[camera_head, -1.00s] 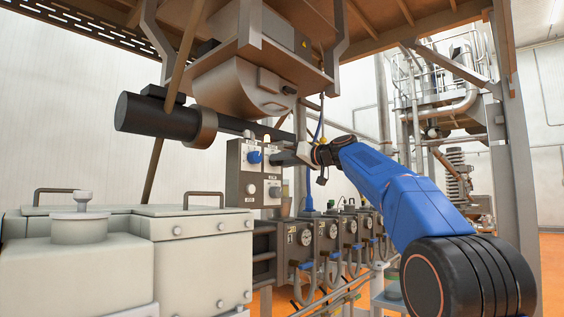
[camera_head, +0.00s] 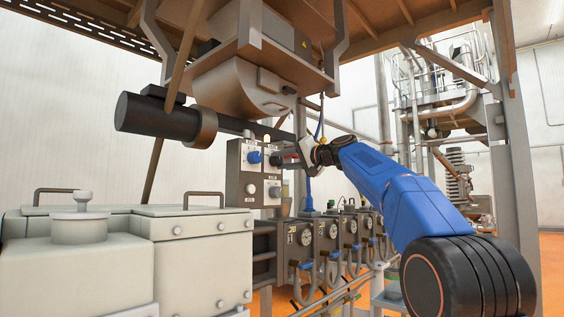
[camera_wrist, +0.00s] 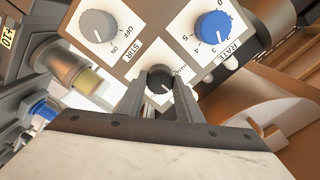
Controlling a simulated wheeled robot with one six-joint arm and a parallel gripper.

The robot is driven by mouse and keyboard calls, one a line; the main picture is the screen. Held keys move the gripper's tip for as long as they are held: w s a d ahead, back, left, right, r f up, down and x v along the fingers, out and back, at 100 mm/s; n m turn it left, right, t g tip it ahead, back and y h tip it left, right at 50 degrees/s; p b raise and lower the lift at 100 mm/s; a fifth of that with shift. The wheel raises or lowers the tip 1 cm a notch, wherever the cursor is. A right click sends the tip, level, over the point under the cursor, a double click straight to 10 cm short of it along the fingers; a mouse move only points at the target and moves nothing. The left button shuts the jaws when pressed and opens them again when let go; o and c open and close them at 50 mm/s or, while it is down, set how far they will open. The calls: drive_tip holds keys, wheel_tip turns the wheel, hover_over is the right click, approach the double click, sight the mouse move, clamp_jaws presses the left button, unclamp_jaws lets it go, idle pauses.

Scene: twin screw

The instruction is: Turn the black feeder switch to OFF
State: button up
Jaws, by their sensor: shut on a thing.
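The black feeder switch (camera_wrist: 160,77) is a round knob on a pale plate in the wrist view. My gripper (camera_wrist: 159,88) is shut on it, with one finger on each side. The lettering around the switch is mostly hidden by the fingers, so I cannot read its setting. In the head view my gripper (camera_head: 282,159) is at the right upper part of the grey control box (camera_head: 234,176), where it largely hides the switch.
A blue RATE knob (camera_wrist: 212,27) sits close to the switch. A grey STIR knob (camera_wrist: 97,25) with OFF and ON marks is on the other side. A dark motor (camera_head: 150,116) and a hopper (camera_head: 232,90) are above the box. Gauges (camera_head: 305,236) stand below.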

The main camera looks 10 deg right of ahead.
idle(0.4)
drive_tip(key=o, duration=1)
drive_tip(key=shift+o, duration=0.2)
drive_tip(key=shift+d, duration=0.1)
drive_tip(key=v, duration=1.7)
drive_tip(key=shift+s, duration=0.15)
drive_tip(key=shift+f, duration=0.1)
